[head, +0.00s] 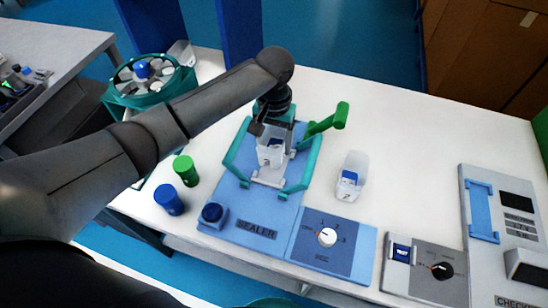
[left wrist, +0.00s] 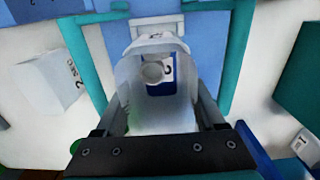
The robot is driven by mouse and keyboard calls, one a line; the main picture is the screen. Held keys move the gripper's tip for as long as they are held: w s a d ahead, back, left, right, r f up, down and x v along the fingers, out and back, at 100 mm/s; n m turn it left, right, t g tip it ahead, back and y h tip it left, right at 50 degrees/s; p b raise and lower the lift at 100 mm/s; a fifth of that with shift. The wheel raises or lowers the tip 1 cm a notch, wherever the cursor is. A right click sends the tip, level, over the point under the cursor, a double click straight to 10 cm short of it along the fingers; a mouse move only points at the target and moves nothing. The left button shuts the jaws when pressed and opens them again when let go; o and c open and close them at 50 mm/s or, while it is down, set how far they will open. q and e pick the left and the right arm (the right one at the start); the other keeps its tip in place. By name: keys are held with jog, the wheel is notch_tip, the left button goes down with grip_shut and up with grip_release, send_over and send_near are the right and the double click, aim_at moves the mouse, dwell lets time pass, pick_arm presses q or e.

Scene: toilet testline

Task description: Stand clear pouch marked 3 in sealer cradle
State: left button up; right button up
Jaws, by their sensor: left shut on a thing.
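My left gripper (head: 272,118) reaches down over the blue sealer (head: 232,205). It is shut on a clear pouch (head: 268,157), which stands about upright at the sealer's pale cradle (head: 270,178), between the teal side arms. In the left wrist view the pouch (left wrist: 132,75) is open at the top, between the fingers (left wrist: 158,118), with a blue numbered piece and a round white piece inside. I cannot read its outer mark clearly, nor tell whether its base touches the cradle. My right gripper is not in view.
A second clear pouch (head: 352,172), apparently marked 2, stands right of the sealer. A green cylinder (head: 186,170) and a blue one (head: 168,199) stand left. The sealer's green handle (head: 341,115) is raised. A teal carousel (head: 150,98) is back left; a checker (head: 510,240) is right.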

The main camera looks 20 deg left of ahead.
aim_at(274, 138)
pick_arm(q)
jog(key=shift+f+b, duration=0.65)
jog(key=shift+f, duration=2.2)
jog(key=o, duration=1.4)
jog(key=shift+f, duration=0.15)
jog(key=shift+o, duration=0.2)
notch_tip(274, 138, up, 12)
jog(key=p, duration=0.3)
jog(key=shift+r, duration=0.2)
jog(key=shift+f, duration=0.1)
